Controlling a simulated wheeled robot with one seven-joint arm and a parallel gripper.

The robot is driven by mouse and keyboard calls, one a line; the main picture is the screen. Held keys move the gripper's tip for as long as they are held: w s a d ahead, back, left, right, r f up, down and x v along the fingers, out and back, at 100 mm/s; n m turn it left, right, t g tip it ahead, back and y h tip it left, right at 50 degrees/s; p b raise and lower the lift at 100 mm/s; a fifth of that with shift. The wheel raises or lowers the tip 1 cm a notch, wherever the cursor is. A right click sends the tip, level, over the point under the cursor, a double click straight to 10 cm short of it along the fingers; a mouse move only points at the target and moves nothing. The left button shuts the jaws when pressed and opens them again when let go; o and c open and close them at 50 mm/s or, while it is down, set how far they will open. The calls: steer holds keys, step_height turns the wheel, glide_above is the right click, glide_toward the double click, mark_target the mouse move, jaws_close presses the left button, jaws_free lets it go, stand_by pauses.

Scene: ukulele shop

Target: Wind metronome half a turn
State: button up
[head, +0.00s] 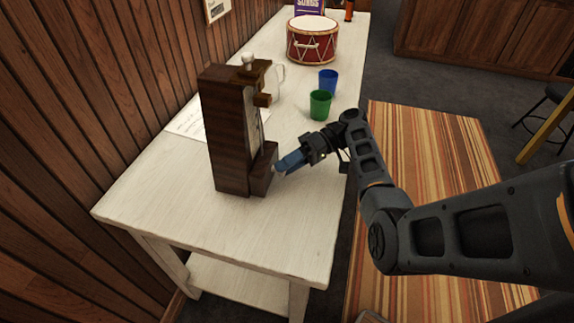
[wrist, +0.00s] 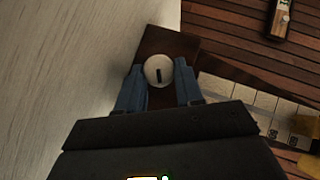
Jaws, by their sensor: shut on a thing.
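The metronome (head: 226,135) is a tall dark wooden case standing upright on the white table, with a low block (head: 264,172) at its front base. My gripper (head: 277,168) reaches that block from the right, its blue fingers against or very near it. In the wrist view, a round whitish knob (wrist: 158,66) with a short dark mark sits on dark wood between my two blue fingers (wrist: 158,86), which are shut on it. The mark points roughly up and down in that view. The knob is hidden in the head view.
The white table (head: 290,225) has a clear near end. Behind the metronome are a green cup (head: 320,106), a blue cup (head: 328,80), a red drum (head: 312,42) and a paper sheet (head: 184,122). A wood-plank wall (head: 90,100) borders the left side.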

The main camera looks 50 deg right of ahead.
steer(key=shift+d+f+m+y, duration=0.1)
steer(key=shift+f+m+y, duration=0.05)
steer(key=shift+m+y, duration=0.7)
steer(key=shift+f+t+y, duration=0.1)
steer(key=shift+t+y, duration=0.15)
steer(key=shift+t, duration=0.05)
steer(key=o, duration=1)
steer(key=shift+o, duration=0.2)
steer(key=shift+p+v, duration=0.45)
steer(key=shift+v, duration=3.5)
